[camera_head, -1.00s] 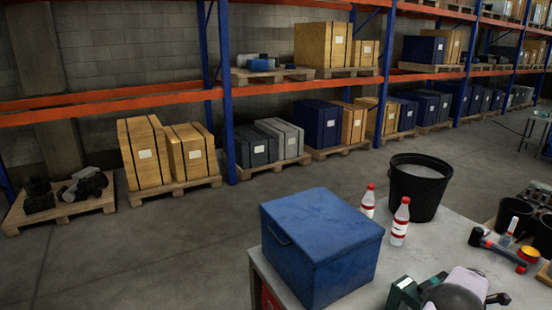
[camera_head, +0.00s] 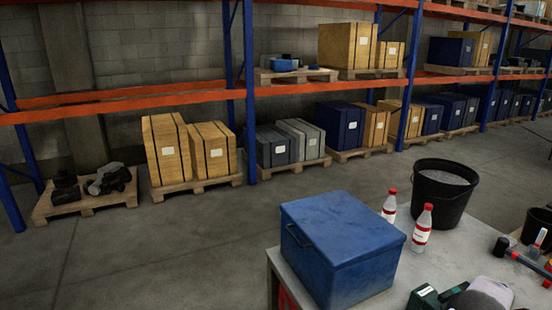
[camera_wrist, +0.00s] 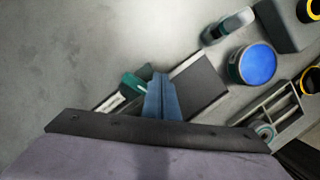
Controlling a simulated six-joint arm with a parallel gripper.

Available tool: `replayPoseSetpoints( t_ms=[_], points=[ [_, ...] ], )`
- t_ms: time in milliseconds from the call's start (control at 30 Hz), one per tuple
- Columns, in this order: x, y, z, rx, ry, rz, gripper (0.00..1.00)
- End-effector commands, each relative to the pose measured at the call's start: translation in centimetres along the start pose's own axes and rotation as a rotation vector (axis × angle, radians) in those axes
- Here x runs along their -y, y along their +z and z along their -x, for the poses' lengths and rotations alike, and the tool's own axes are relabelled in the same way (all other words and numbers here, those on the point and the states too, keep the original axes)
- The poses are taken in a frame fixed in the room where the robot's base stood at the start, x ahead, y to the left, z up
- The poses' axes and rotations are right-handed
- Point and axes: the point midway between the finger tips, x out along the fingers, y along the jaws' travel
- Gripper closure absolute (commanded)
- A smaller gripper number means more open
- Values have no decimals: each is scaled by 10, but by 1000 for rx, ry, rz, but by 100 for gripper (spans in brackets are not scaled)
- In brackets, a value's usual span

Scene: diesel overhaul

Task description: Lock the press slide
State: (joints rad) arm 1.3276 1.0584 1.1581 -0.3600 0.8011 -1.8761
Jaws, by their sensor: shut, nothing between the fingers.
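No press or press slide can be made out in either view. My gripper (camera_wrist: 160,85) shows in the wrist view as narrow blue-grey fingers, closed together, beyond a dark bar. It holds nothing. It hangs over a grey surface, with a dark flat piece (camera_wrist: 200,85) and a green item (camera_wrist: 133,84) just behind the fingertips. I cannot tell whether it touches them. In the head view my fingertips cannot be made out; a grey rounded shape at the bottom right edge is probably part of my arm.
A blue lidded box (camera_head: 340,245), red-capped bottles (camera_head: 422,228), a black bucket (camera_head: 443,190) and a hammer (camera_head: 520,255) stand or lie on the grey bench (camera_head: 405,275). The wrist view shows a blue-topped round item (camera_wrist: 257,64) and a grey slotted tray (camera_wrist: 272,112). Pallet racks stand behind open floor.

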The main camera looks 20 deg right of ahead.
Motion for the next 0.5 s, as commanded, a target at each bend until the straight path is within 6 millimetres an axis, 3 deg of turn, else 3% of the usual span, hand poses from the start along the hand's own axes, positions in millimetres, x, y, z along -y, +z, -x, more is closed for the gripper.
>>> replayPoseSetpoints(
  t_ms=[500],
  points=[
    [1,-7,3,1,1,2,100]
  ],
)
